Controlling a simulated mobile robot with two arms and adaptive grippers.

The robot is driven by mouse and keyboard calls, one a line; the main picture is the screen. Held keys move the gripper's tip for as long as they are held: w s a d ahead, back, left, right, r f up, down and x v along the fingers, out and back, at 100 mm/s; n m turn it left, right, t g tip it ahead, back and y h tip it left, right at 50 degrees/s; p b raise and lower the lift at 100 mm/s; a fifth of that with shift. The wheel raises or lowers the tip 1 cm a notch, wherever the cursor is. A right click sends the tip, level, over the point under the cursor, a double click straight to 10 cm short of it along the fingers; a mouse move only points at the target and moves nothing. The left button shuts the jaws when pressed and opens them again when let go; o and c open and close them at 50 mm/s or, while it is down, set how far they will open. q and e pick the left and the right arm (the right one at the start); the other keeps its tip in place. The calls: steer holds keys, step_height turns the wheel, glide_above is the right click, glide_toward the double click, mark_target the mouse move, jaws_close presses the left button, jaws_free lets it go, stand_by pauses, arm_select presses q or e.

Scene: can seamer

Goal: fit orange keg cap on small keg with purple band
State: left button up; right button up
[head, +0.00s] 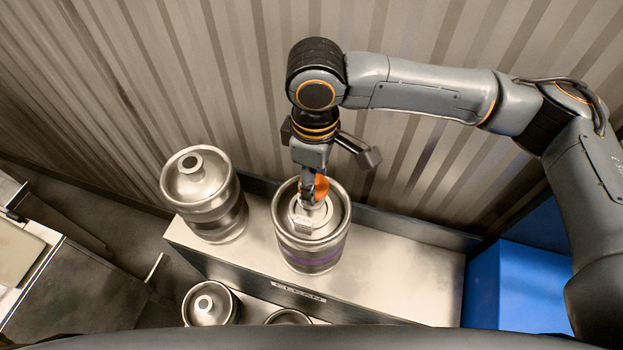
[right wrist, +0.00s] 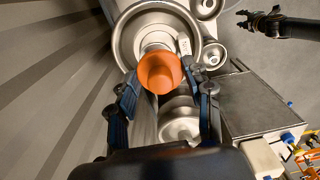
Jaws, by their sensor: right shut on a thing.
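The keg with the purple band (head: 318,259) stands upright on the steel bench, with a small white tag on its top. Its round top also shows in the right wrist view (right wrist: 127,42). My right gripper (head: 311,190) is shut on the orange keg cap (head: 321,187), over the keg's neck. In the right wrist view the cap (right wrist: 160,72) sits between the fingertips and covers part of the neck. I cannot tell whether cap and neck touch. My left gripper (right wrist: 245,19) shows small and dark at the upper right of the right wrist view; its opening is unclear.
Another steel keg (head: 205,190) stands left of the banded one on the bench (head: 400,270). More kegs (head: 209,304) stand lower in front. A corrugated wall rises behind. A blue box (head: 520,287) is at the right. The bench right of the banded keg is clear.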

steer(key=shift+w+a+f, duration=0.1)
steer(key=shift+w+f, duration=0.05)
steer(key=shift+f, duration=0.05)
steer(key=shift+w+f, duration=0.1)
steer(key=shift+f, duration=0.1)
steer(key=f, duration=0.1)
steer(key=f+p, duration=0.2)
steer(key=shift+w+a+f, duration=0.1)
steer(key=shift+w+a, duration=0.05)
steer(key=shift+w, duration=0.15)
steer(key=shift+f, duration=0.25)
arm_select(q)
step_height(320, 180, up, 2)
steer(key=shift+w+r, duration=0.1)
arm_select(e)
steer(key=shift+s, duration=0.1)
steer(key=shift+f, duration=0.15)
steer(key=o, duration=0.9)
